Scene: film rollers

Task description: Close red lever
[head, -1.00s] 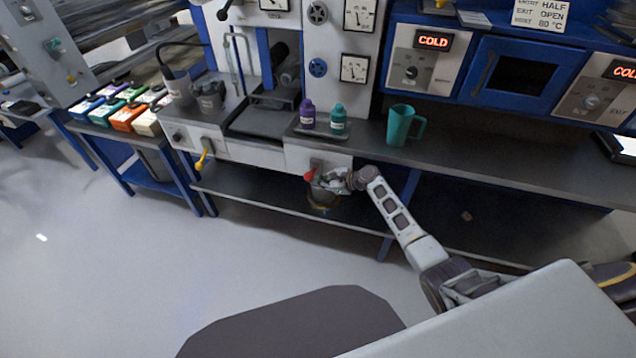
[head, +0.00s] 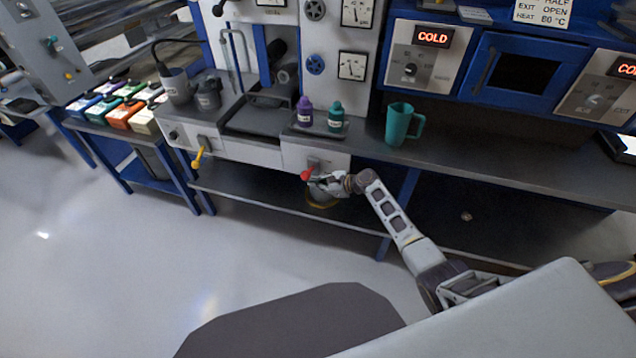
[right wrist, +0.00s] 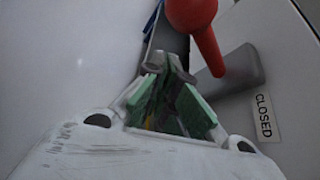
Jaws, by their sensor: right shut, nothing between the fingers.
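The red lever (head: 307,174) sits on the white front panel below the bench top. In the right wrist view its red knob and stem (right wrist: 203,35) stand out at the top, joined to a grey base beside a CLOSED label (right wrist: 265,115). My right gripper (head: 316,184) is at the panel, right beside the lever. In the wrist view the gripper (right wrist: 168,72) is shut and empty, its tips just left of the red stem. I cannot tell whether they touch it. My left gripper is not in view.
A yellow lever (head: 199,157) is on the panel further left. Purple (head: 305,112) and teal (head: 336,117) bottles and a teal mug (head: 402,124) stand on the bench above. A dark lower shelf (head: 260,198) runs beneath the panel. The floor in front is clear.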

